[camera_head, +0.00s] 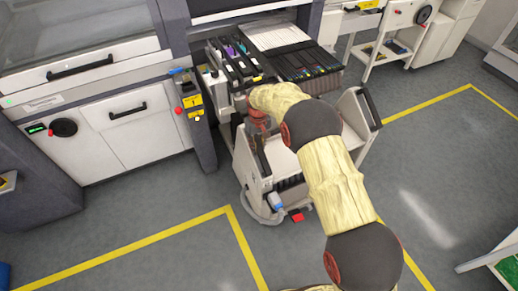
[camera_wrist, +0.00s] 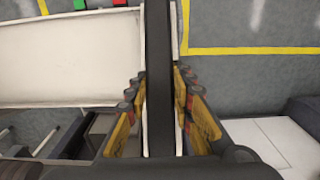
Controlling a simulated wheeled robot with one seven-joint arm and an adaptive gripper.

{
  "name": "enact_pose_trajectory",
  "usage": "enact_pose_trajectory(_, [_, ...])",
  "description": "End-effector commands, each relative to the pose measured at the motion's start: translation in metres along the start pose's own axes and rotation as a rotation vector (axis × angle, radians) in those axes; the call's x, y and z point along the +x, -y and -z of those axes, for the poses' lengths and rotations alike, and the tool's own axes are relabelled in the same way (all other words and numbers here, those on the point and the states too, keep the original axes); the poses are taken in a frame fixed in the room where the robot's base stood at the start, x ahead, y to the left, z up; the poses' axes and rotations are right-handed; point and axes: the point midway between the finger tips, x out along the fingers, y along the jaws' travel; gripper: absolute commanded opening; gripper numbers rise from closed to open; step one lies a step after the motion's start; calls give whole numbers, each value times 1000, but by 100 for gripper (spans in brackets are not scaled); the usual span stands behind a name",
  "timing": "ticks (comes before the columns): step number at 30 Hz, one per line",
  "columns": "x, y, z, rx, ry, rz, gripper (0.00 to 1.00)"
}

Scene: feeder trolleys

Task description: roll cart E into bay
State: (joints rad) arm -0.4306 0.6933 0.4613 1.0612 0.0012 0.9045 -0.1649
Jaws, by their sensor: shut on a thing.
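A white feeder cart (camera_head: 356,143) stands at the front of a machine opening, its inner end close to or inside it. Its letter is not readable. Black feeders (camera_head: 310,70) and several cartridges with coloured ends sit on its top. My gripper (camera_head: 257,124) is at the cart's near left side; my arm hides part of the cart. In the wrist view, my gripper (camera_wrist: 160,110) has its yellow-padded fingers on both sides of a dark upright bar with pale edges (camera_wrist: 158,60), a part of the cart. The bay's inside is mostly hidden behind the cart.
A grey post (camera_head: 203,130) with yellow labels stands just left of the cart. A white machine cabinet (camera_head: 140,131) fills the left. Another white cart (camera_head: 388,38) stands at the back right. Yellow lines (camera_head: 240,240) mark the grey floor, which is clear in front.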

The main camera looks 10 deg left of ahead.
Motion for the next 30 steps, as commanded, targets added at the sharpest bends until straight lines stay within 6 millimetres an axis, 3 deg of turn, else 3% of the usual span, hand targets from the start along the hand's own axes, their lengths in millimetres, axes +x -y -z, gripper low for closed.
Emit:
enact_pose_trajectory(1, [2,1,-8,-1,24,3,0])
enact_pose_trajectory(10, [6,0,-10,-1,30,3,0])
enact_pose_trajectory(11, [6,0,-10,-1,30,3,24])
enact_pose_trajectory(12, [6,0,-10,-1,30,3,27])
enact_pose_trajectory(21, [6,0,-8,0,24,3,42])
enact_pose_trajectory(30, [4,0,-7,0,21,2,42])
